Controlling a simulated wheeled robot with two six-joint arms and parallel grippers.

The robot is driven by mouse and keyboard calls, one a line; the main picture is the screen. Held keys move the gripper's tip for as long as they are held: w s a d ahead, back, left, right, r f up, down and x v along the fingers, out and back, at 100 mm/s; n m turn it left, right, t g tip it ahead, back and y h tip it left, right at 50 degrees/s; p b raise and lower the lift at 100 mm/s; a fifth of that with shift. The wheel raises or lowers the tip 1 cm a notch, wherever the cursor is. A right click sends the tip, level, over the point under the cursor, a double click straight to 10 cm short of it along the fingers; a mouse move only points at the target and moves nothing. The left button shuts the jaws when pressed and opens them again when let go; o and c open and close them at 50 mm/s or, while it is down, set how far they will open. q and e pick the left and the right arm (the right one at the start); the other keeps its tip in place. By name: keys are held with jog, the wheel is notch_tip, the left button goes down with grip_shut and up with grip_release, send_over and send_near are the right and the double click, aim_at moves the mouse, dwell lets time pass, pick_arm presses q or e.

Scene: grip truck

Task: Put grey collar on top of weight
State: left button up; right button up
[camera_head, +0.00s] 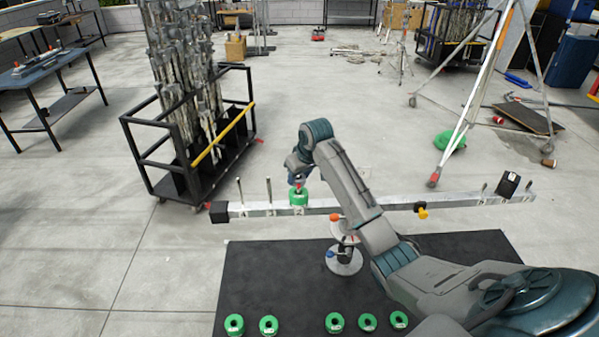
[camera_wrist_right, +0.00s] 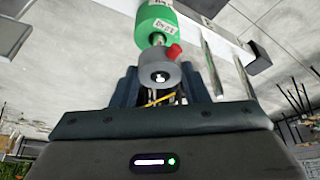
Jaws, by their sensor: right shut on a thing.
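My right gripper (camera_head: 299,176) is above the long white bar, directly over the green weight (camera_head: 298,198) standing on it. In the right wrist view, the gripper (camera_wrist_right: 160,86) is shut on the grey collar (camera_wrist_right: 160,77), a short grey ring with a red knob. The green weight (camera_wrist_right: 156,24) is just beyond the collar, on a metal peg. In the head view the gripper mostly hides the collar, and only the red knob shows clearly above the weight. I cannot tell whether the collar touches the weight. My left gripper is not in view.
The white bar (camera_head: 380,203) has upright pegs at both ends. A black mat (camera_head: 280,275) holds a front row of several green weights (camera_head: 335,322) and a round-based stand (camera_head: 344,262). A black rack (camera_head: 160,170) stands left; a tripod leg (camera_head: 455,140) meets the floor right.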

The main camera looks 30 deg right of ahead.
aim_at(301, 180)
jog(key=shift+f+b, duration=0.4)
jog(key=shift+f, duration=1.45)
jog(key=o, duration=1.3)
jog(key=shift+c, duration=0.2)
jog(key=shift+r, duration=0.1)
